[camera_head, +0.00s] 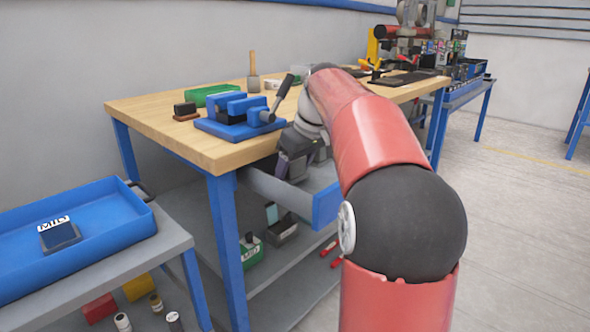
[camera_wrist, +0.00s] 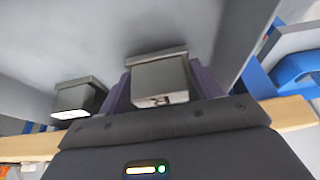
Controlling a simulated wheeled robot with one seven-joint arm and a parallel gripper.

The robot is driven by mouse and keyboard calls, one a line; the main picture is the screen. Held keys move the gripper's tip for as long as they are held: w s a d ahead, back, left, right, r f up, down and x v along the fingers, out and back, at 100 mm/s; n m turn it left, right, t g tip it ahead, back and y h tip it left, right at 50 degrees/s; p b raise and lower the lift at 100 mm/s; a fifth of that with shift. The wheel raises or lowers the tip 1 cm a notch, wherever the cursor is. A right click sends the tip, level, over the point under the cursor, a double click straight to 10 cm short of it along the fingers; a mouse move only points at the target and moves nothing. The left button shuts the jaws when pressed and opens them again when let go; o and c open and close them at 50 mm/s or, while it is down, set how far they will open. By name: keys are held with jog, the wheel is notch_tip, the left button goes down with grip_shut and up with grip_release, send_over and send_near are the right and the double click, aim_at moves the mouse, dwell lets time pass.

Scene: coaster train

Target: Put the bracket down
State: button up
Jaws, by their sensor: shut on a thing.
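My gripper (camera_head: 296,160) is low beside the front edge of the workbench, over the open drawer (camera_head: 325,205), in the head view. In the wrist view my gripper's purple-grey fingers stand on both sides of a grey, box-shaped piece with a lipped end, which I take for the bracket (camera_wrist: 160,80). The gripper is shut on it. A similar grey piece (camera_wrist: 78,98) shows to the left, apart from the fingers. The bracket cannot be made out clearly in the head view. Whether it touches the drawer floor cannot be told.
A blue vise (camera_head: 238,117) with a dark handle, a green tray (camera_head: 206,95) and a mallet (camera_head: 253,72) are on the wooden workbench (camera_head: 150,112). A blue tray (camera_head: 110,215) sits on a grey table at left. Items stand on the shelf below the drawer.

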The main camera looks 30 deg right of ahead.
jog(key=shift+s+f, duration=0.1)
jog(key=shift+f, duration=0.4)
jog(key=shift+f, duration=0.2)
jog(key=o, duration=1.3)
jog(key=p+v, duration=0.2)
jog(key=v, duration=1)
jog(key=shift+r, duration=0.2)
